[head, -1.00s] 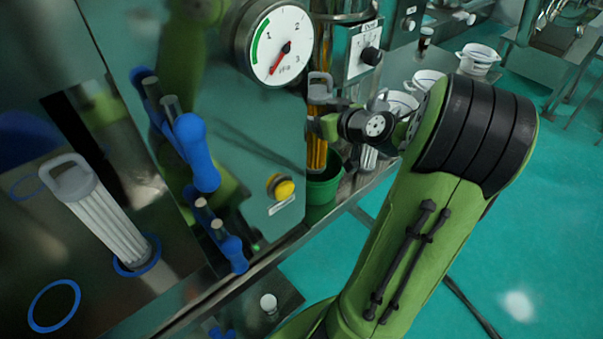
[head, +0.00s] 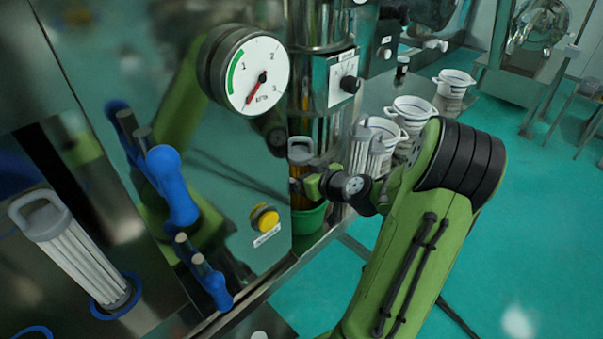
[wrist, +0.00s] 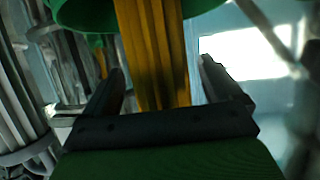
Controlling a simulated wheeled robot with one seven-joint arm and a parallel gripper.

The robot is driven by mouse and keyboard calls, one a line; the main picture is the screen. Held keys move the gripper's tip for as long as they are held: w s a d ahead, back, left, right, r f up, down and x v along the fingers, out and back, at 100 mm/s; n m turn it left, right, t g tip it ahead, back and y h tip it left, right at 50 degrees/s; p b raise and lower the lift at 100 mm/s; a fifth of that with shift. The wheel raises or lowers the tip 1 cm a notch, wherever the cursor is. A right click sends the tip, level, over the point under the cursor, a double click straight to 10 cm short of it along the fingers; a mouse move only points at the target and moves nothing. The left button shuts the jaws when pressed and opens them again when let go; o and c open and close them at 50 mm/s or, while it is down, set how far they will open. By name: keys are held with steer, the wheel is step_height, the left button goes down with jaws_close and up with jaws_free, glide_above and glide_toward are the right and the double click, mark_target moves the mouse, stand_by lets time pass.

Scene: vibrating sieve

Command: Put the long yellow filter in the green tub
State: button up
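The long yellow filter (head: 298,196), with a grey handle (head: 300,149) on top, stands upright at the green tub (head: 308,218) in the head view. Its lower end is hidden at the tub's rim, so it appears to be inside. My gripper (head: 312,186) is at the filter's upper part, below the handle. In the wrist view the yellow body (wrist: 160,60) lies between my fingers (wrist: 163,72), with a clear gap at the right finger. The fingers look open around it. The tub's green rim (wrist: 82,14) shows at the top of that view.
The steel machine with a pressure gauge (head: 248,72) and yellow knob (head: 264,218) is close on the left. A white filter (head: 75,255) stands at the lower left. Another white filter (head: 364,150) and white buckets (head: 412,110) stand behind my gripper. Open floor lies right.

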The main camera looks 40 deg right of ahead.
steer(key=shift+r+p, duration=0.25)
steer(key=shift+p, duration=0.05)
steer(key=b+v, duration=0.1)
steer(key=v, duration=1.1)
